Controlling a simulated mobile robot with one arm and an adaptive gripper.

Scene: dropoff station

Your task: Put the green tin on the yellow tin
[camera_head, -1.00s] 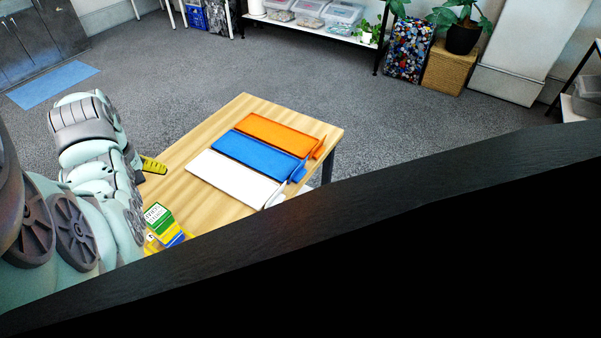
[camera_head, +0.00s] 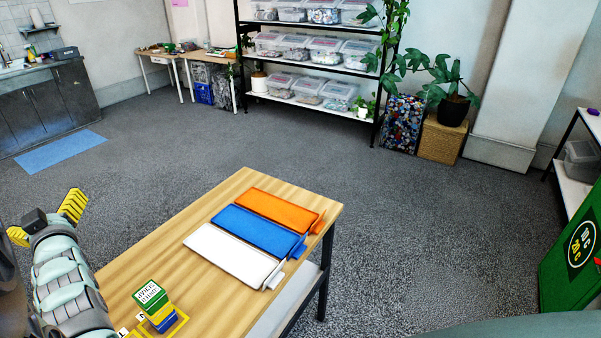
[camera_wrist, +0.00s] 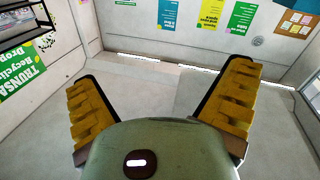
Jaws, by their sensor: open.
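The green tin (camera_head: 151,297), with a white lettered top, sits at the table's near left end. It appears to rest on the yellow tin (camera_head: 158,315), of which only a narrow band shows below it. Blue shows under the yellow; I cannot tell whether it is a separate tin. My gripper (camera_head: 45,219) is open and raised at the left, well apart from the tins. In the wrist view my gripper (camera_wrist: 160,98) has its yellow fingers spread with nothing between them; the tins are not in that view.
A yellow frame (camera_head: 183,322) surrounds the stack's foot. White (camera_head: 232,256), blue (camera_head: 257,231) and orange (camera_head: 281,209) trays lie on the wooden table (camera_head: 150,258). A shelf with clear boxes (camera_head: 325,47) stands behind. A green bin (camera_head: 570,260) is at right. Floor between is open.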

